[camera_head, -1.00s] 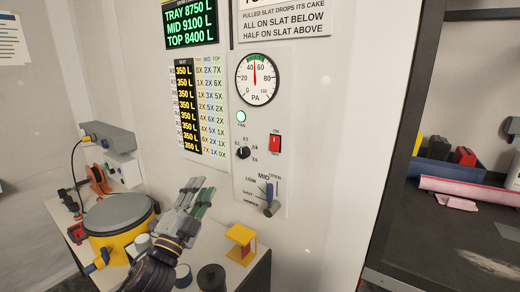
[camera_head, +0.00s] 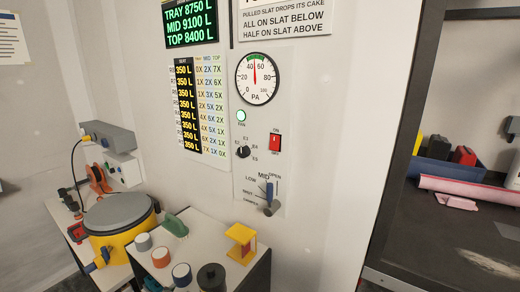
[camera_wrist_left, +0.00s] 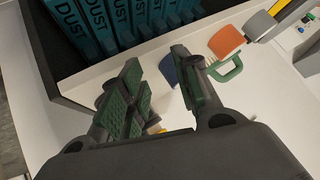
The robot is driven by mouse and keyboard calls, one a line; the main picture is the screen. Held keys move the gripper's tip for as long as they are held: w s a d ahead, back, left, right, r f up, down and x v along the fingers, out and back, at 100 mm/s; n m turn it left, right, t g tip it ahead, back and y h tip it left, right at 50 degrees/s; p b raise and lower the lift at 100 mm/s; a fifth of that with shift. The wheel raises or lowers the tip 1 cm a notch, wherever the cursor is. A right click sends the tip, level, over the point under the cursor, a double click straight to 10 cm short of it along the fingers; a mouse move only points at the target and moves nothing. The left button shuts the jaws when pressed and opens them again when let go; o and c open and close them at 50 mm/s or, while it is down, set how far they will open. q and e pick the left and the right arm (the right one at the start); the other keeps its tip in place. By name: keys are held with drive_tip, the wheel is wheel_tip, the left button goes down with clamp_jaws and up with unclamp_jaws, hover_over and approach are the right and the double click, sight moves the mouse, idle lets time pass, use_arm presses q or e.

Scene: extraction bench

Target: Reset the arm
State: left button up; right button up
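My left gripper (camera_wrist_left: 162,88) shows only in the left wrist view. Its two green-padded fingers are spread apart with nothing held between them. My right gripper is in neither current view.
The head view shows a wall panel with a gauge (camera_head: 257,77), red switch (camera_head: 274,143), knob (camera_head: 243,152) and lever (camera_head: 271,207). Below are a yellow drum (camera_head: 115,243), rolls (camera_head: 161,257) and a yellow stand (camera_head: 241,241). Teal "DUST" items (camera_wrist_left: 100,25) stand near the left gripper.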

use_arm(q)
drive_tip(key=s+d+f+n+g+h, duration=0.1)
drive_tip(key=s+f+g, duration=0.2)
drive_tip(key=s+f, duration=0.3)
drive_tip(key=s+f+n+g, duration=0.1)
drive_tip(key=s+f+g, duration=0.25)
drive_tip(key=s, duration=0.55)
wheel_tip(320, 180, down, 33)
drive_tip(key=s+g, duration=0.1)
drive_tip(key=s, duration=0.1)
drive_tip(key=s+a+f, duration=0.3)
drive_tip(key=s+f, duration=0.6)
drive_tip(key=s, duration=0.1)
drive_tip(key=s+a+f+g, duration=0.1)
drive_tip(key=s+a+f, duration=0.2)
drive_tip(key=s+f, duration=0.7)
drive_tip(key=shift+s+a, duration=0.25)
drive_tip(key=shift+s, duration=0.55)
use_arm(e)
drive_tip(key=shift+s, duration=0.75)
use_arm(q)
drive_tip(key=shift+f+g, duration=0.1)
drive_tip(key=shift+g, duration=0.15)
use_arm(e)
drive_tip(key=shift+w, duration=0.1)
